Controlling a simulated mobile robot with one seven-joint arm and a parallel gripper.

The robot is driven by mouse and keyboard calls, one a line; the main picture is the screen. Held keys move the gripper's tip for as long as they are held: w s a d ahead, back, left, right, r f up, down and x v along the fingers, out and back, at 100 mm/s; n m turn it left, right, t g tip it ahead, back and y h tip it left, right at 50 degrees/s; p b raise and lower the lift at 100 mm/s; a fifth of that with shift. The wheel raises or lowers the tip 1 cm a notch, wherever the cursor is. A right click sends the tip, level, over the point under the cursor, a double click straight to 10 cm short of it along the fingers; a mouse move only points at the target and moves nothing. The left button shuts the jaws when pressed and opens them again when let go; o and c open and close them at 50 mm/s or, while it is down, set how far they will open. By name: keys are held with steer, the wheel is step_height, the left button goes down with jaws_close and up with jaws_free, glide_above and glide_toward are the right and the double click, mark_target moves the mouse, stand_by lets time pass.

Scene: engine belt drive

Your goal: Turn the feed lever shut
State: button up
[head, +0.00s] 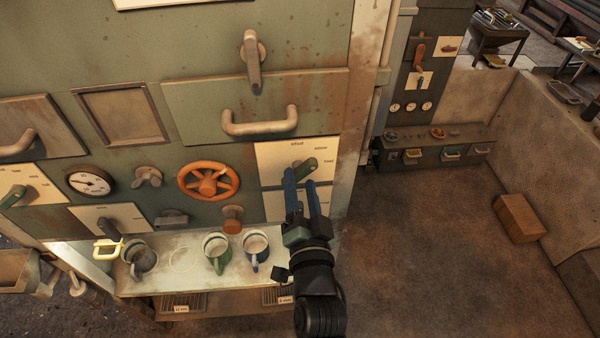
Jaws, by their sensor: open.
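A green-handled lever (306,168) sits on a white labelled plate (283,152) at the right of the green panel. Its handle points up and to the right. The plate's small lettering is too fine to read, so I cannot tell for sure that this is the feed lever. My gripper (300,177) is at this lever, its two blue fingers apart and pointing up at it. The fingertips are close to the handle and partly cover it. I cannot tell whether they touch it.
A red-orange handwheel (208,181) and a round gauge (90,181) are left of the lever. Open floor (430,260) lies to the right.

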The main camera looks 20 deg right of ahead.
steer(key=shift+x, duration=0.95)
jaws_close()
